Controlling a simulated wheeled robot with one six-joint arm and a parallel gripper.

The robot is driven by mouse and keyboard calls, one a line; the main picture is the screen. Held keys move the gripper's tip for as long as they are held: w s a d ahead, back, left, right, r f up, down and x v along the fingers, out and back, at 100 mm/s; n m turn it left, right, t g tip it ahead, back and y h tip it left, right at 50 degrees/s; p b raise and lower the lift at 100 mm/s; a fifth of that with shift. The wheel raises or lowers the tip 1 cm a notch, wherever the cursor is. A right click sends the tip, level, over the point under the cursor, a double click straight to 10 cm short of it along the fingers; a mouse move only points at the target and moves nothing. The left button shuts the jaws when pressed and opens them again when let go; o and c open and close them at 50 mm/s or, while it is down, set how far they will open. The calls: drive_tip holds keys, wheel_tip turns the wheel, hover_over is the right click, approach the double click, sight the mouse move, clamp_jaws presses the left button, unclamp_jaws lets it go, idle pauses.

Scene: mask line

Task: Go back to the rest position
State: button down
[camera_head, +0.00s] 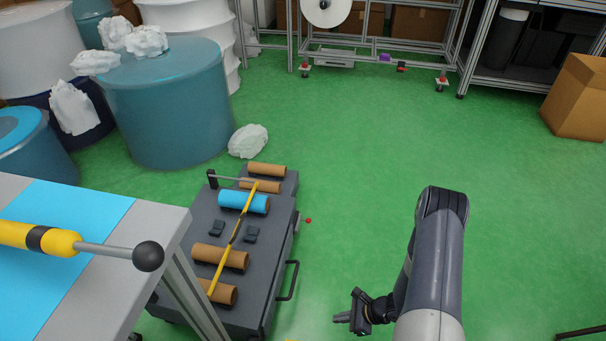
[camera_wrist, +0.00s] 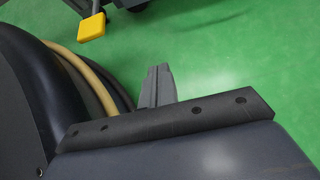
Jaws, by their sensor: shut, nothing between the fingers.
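My gripper (camera_head: 343,318) is low in the head view, right of the grey cart, at the end of my folded arm. It points left, and its fingers are together with nothing between them. In the wrist view the grey fingers (camera_wrist: 158,84) show closed above the green floor. My own arm links fill the left and bottom of that view.
A dark grey cart (camera_head: 201,256) with cardboard tubes (camera_head: 220,257) and a blue roll (camera_head: 244,201) stands left of my gripper. A table (camera_head: 160,228) is at the left. Blue drums (camera_head: 165,115) stand behind.

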drive_tip(key=s+d+r+p, duration=0.1)
drive_tip(key=d+r, duration=0.1)
drive_tip(key=d, duration=0.5)
drive_tip(key=shift+s+r+p, duration=0.2)
drive_tip(key=shift+r+p, duration=0.15)
